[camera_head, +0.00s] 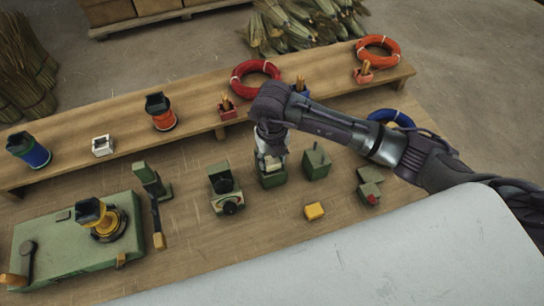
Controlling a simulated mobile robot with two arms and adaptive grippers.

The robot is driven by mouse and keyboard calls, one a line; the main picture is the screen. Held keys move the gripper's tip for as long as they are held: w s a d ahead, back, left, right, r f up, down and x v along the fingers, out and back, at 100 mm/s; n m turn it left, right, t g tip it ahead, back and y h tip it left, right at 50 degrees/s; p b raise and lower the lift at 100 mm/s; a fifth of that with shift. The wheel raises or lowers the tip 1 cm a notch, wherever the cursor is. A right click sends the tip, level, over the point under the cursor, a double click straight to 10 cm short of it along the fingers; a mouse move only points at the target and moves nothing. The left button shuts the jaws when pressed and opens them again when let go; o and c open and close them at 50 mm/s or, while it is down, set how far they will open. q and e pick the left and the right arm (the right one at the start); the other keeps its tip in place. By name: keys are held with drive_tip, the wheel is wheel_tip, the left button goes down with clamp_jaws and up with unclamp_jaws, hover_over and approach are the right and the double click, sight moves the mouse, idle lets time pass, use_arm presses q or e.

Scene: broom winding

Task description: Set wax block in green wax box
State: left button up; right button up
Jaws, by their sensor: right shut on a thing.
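My right gripper (268,155) points down, shut on a small pale block, which I take for the wax block (270,164). The block is mostly hidden by the fingers. A green box (271,181), which looks like the wax box, is directly below the fingers. The block is at the box's top opening; I cannot tell whether it rests inside or is held just above. My left gripper is not in view.
Another green box (316,164) stands close to the right. A yellow block (315,211) lies in front, and a green device with a black dial (226,192) stands left. A green winding machine (75,250) is at front left. A raised shelf (190,130) holds spools and rings.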

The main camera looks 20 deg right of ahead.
sight(272, 160)
drive_tip(key=shift+f+b, duration=0.6)
idle(0.6)
drive_tip(key=o, duration=0.8)
wheel_tip(272, 160, up, 11)
drive_tip(key=p, duration=0.7)
idle(0.6)
